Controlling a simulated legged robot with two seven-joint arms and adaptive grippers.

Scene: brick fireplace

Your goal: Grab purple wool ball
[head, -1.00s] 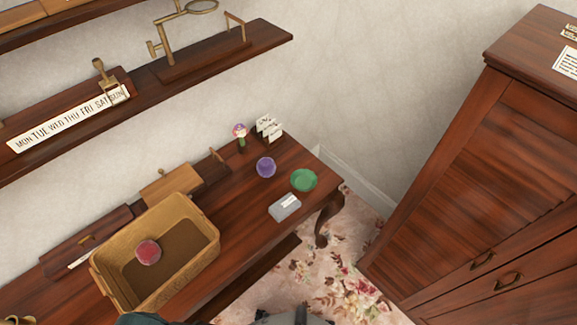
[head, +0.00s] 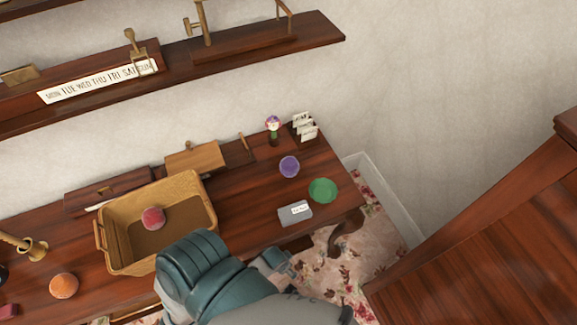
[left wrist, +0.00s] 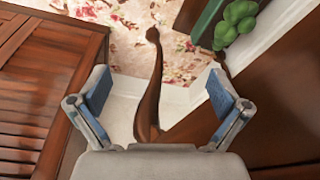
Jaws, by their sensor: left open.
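The purple wool ball (head: 289,167) rests on the right part of the wooden table in the head view. It does not show in the left wrist view. A green ball (head: 323,190) lies just to its right and nearer. My left gripper (left wrist: 160,92) is open and empty in the left wrist view, with its blue-padded fingers spread apart above the floor by a curved wooden leg (left wrist: 148,90). In the head view my left arm reaches in at the bottom, nearer than the ball and apart from it. My right gripper is not in view.
A wicker basket (head: 106,258) holding a red ball (head: 153,218) stands left of my arm. A grey box (head: 295,212), a small figurine (head: 272,127) and a card holder (head: 304,126) surround the purple ball. An orange ball (head: 64,286) lies far left. A wooden cabinet (head: 500,240) stands right.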

